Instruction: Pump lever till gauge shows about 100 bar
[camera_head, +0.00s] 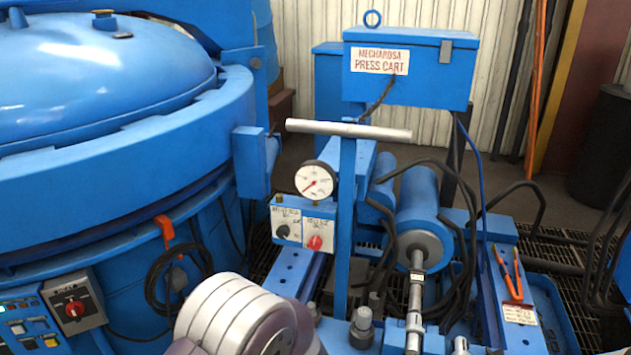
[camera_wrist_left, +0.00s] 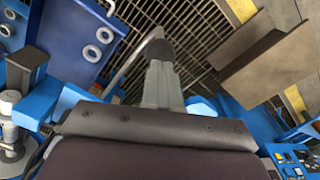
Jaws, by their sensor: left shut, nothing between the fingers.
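The round white gauge (camera_head: 315,181) sits on the blue press cart in the head view. Its needle points to the lower left; the numbers are too small to read. I cannot tell for sure which part is the pump lever. In the left wrist view my left gripper (camera_wrist_left: 160,47) is shut and empty, its fingers over a dark floor grate. A thin grey rod (camera_wrist_left: 127,69) shows beside the fingers; I cannot tell whether they touch. My right gripper is in neither view.
The large blue furnace (camera_head: 100,70) fills the left. A box labelled "Mecharosa Press Cart" (camera_head: 450,75) stands behind the gauge. Blue cylinders (camera_head: 418,195), black hoses and orange-handled pliers (camera_head: 508,270) are to the right. Switch boxes (camera_head: 319,228) sit below the gauge.

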